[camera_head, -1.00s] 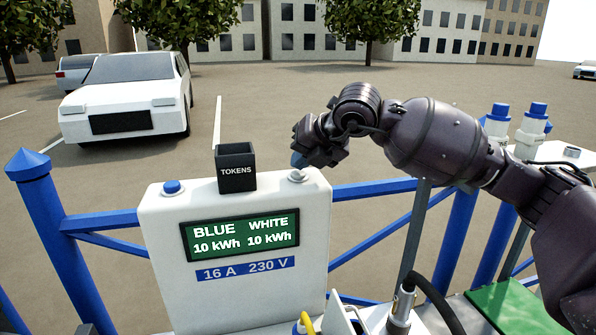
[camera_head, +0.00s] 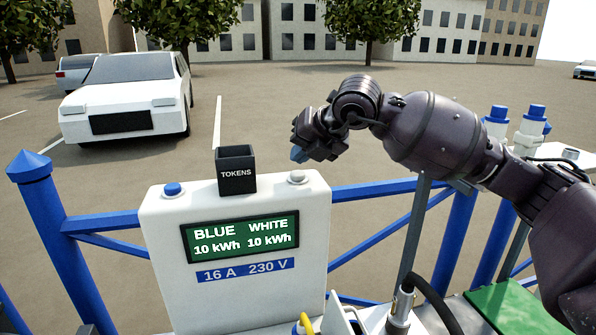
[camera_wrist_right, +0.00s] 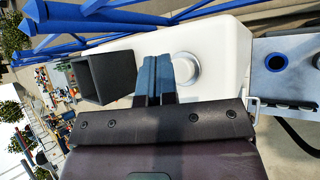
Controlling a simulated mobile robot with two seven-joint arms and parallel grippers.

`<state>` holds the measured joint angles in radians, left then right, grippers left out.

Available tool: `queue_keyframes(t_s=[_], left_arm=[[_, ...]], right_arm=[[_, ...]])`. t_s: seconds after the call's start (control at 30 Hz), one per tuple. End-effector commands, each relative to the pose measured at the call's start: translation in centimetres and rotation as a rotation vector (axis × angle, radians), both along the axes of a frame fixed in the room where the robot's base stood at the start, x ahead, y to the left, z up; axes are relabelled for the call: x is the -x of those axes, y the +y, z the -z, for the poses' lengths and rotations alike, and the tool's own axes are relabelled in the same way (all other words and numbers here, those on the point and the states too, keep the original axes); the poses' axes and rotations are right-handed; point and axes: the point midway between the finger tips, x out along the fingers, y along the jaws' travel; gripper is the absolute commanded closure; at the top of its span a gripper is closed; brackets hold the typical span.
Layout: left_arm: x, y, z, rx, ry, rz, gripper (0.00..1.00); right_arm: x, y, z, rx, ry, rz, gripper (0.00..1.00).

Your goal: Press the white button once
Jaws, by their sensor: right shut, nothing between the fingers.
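The white button (camera_head: 297,177) sits on the right of the top of a white power box (camera_head: 165,240). It also shows in the right wrist view (camera_wrist_right: 186,68), beside the fingertips. My right gripper (camera_head: 298,154) is shut and empty, with its blue fingertips a little above the white button and apart from it in the head view. In the right wrist view the shut blue fingers (camera_wrist_right: 154,62) overlap the edge of the button's base. The display (camera_head: 240,236) reads BLUE 10 kWh and WHITE 10 kWh. My left gripper is not in view.
A blue button (camera_head: 172,189) is on the left of the box top. A black TOKENS cup (camera_head: 236,170) stands between the buttons. Blue railing (camera_head: 375,190) runs behind the box. A green panel (camera_head: 505,305) lies at the lower right.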

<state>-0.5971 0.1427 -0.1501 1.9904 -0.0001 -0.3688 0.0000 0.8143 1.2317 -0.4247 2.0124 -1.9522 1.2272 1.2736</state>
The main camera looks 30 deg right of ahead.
Motion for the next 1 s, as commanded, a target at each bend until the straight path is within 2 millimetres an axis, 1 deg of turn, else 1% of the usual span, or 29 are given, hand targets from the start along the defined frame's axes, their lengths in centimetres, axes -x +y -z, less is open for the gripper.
queue_keyframes(t_s=[0.23, 0.33, 0.8, 0.9, 1.0], left_arm=[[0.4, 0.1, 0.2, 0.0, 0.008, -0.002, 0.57], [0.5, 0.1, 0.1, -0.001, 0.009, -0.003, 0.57], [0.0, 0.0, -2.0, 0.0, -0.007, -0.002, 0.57], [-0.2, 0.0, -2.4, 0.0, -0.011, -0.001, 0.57], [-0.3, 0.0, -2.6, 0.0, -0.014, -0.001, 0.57]], right_arm=[[0.0, 0.0, 0.0, 0.0, 0.001, -0.001, 1.0], [0.0, 0.0, -0.3, -0.001, 0.0, -0.001, 1.0], [0.0, 0.0, -4.1, -0.001, -0.001, 0.0, 1.0], [0.0, 0.0, -4.8, -0.001, -0.001, 0.0, 1.0], [0.0, 0.0, -5.0, -0.001, 0.0, -0.001, 1.0]])
